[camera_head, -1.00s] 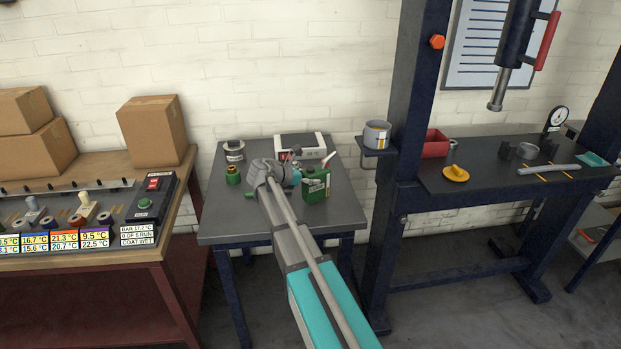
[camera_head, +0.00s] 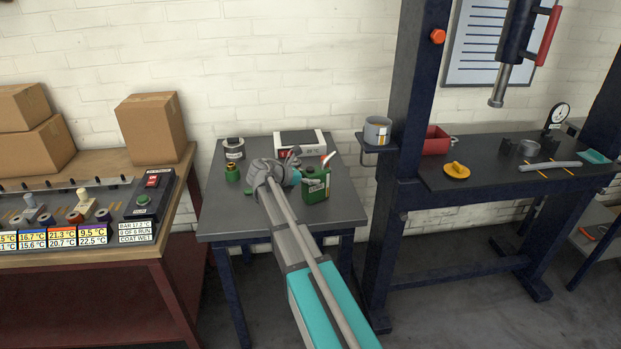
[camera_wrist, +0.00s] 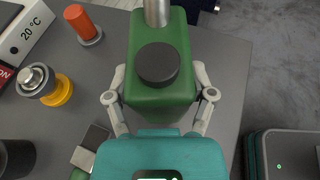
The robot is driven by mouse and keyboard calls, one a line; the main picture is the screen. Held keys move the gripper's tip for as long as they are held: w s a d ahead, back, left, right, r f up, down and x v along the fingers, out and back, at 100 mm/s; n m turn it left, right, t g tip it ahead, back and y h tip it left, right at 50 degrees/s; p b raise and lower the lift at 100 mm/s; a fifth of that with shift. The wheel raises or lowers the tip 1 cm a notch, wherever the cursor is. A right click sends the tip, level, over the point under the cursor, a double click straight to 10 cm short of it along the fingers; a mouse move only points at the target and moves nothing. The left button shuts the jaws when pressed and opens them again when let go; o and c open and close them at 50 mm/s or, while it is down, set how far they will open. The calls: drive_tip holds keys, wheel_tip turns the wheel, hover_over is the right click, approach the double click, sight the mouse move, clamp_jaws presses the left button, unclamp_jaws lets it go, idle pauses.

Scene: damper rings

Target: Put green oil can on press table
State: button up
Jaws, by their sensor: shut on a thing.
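The green oil can (camera_head: 314,189) stands at the right part of the small grey table (camera_head: 218,223), with its spout pointing up. In the wrist view the green oil can (camera_wrist: 174,75) shows its dark round cap and a metal spout. My gripper (camera_head: 298,177) reaches it from the left, and in the wrist view my gripper (camera_wrist: 160,92) has a finger on each side of the can, shut on it. Whether the can touches the table cannot be told. The press table (camera_head: 485,180) is at the right, inside the dark blue press frame.
The press table carries a yellow knob-like part (camera_head: 456,171), a red bin (camera_head: 436,140), a grey bar and a dial gauge (camera_head: 558,116). A grey mug (camera_head: 377,131) sits on a bracket on the press post (camera_head: 408,120).

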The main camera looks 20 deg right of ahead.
drive_tip(key=shift+f, duration=0.2)
drive_tip(key=o, duration=1.3)
drive_tip(key=shift+c, duration=0.2)
drive_tip(key=shift+r, duration=0.1)
